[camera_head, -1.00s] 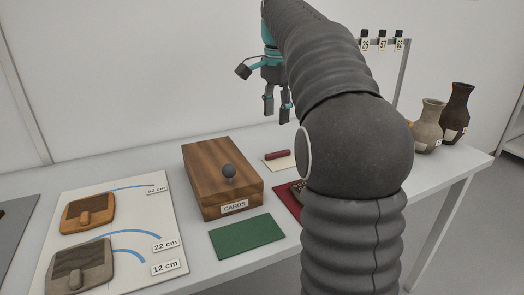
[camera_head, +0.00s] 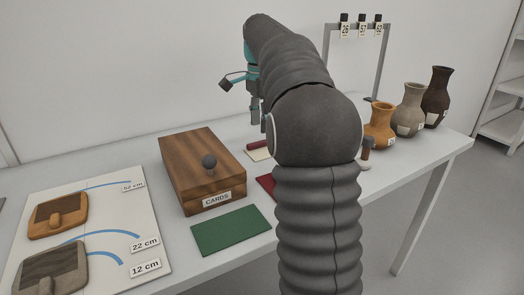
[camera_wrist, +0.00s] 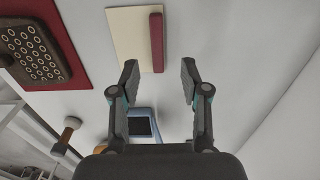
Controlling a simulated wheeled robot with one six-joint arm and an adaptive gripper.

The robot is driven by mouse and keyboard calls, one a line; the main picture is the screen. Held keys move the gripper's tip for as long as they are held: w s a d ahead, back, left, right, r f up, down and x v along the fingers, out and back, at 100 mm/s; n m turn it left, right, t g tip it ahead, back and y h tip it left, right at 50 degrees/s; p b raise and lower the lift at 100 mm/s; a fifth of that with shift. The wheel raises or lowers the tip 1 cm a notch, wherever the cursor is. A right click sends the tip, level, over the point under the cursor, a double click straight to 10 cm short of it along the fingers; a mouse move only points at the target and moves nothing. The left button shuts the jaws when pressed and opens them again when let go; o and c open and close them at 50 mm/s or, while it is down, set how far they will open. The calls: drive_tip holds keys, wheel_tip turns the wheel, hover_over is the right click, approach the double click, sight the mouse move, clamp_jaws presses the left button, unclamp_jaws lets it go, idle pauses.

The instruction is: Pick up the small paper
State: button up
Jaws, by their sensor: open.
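In the head view my gripper (camera_head: 259,117) hangs above the table near the paper, partly hidden by my arm.
A wooden CARDS box (camera_head: 200,170) with a round knob stands to the left. A green mat (camera_head: 231,229) lies before it; a red mat (camera_head: 266,187) is partly hidden. Several vases (camera_head: 410,108) and a tag rack (camera_head: 357,26) stand right. A sherd chart (camera_head: 100,230) lies left.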

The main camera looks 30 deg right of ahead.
sight(260, 142)
drive_tip(key=shift+s+a+f+b, duration=0.1)
drive_tip(key=shift+f+b, duration=0.2)
drive_tip(key=shift+f, duration=1.05)
drive_tip(key=shift+s+a+f+b, duration=0.1)
drive_tip(key=shift+f+b, duration=0.2)
drive_tip(key=shift+f, duration=1.05)
clamp_jaws()
